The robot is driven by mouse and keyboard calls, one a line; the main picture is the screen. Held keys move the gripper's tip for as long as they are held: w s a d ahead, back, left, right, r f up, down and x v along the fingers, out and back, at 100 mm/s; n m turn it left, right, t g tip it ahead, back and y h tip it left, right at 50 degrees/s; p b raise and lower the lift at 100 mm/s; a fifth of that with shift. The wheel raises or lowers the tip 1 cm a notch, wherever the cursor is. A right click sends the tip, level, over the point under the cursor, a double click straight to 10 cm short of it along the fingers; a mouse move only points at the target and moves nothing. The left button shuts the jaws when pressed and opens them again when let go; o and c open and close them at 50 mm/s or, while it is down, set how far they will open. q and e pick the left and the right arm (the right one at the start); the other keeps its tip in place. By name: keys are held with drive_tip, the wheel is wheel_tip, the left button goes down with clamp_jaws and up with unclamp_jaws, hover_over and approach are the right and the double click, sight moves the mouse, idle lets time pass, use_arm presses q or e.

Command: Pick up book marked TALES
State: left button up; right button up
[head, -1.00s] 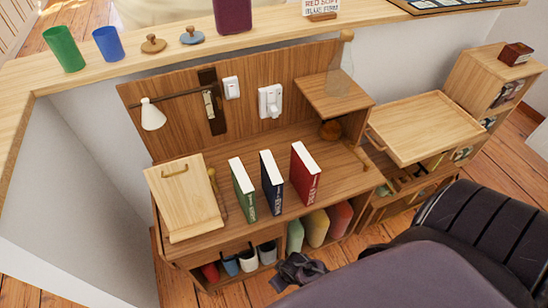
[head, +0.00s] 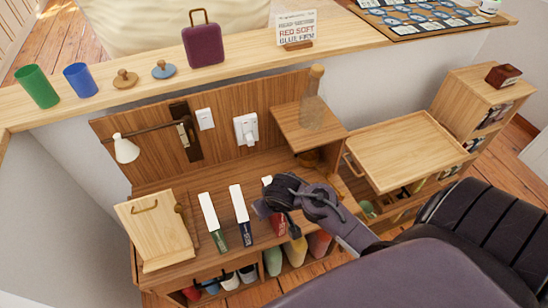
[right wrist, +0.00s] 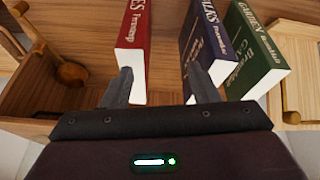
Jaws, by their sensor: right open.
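Three books stand upright on the desk: a green one (head: 217,232), a dark blue one (head: 243,228) and a red one (head: 279,224). In the right wrist view the red book (right wrist: 133,22) has a spine whose visible title letters end in "ES". The blue book (right wrist: 208,42) has a partly readable title, and the green book (right wrist: 258,52) reads "GARDEN". My right gripper (right wrist: 160,76) is open and empty, with one finger overlapping the red book and the other overlapping the blue one in that view. In the head view my right gripper partly hides the red book. My left gripper is out of view.
A wooden board with a handle (head: 155,232) leans left of the books. A lamp (head: 126,149) hangs at the left. A wooden tray (head: 405,150) sits further right.

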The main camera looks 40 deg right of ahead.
drive_tip(key=w+d, duration=0.1)
drive_tip(key=d+m, duration=0.1)
drive_tip(key=w, duration=0.1)
drive_tip(key=shift+w+d+r, duration=0.25)
drive_tip(key=shift+w+d, duration=0.05)
drive_tip(key=shift+d, duration=0.1)
drive_tip(key=shift+w+d+f+m, duration=0.1)
drive_tip(key=shift+w+d+m, duration=0.1)
drive_tip(key=shift+m, duration=0.1)
drive_tip(key=d+x, duration=0.1)
drive_tip(key=x, duration=0.6)
drive_tip(key=shift+f, duration=0.3)
drive_tip(key=shift+w+f, duration=0.15)
drive_tip(key=shift+f, duration=0.05)
clamp_jaws()
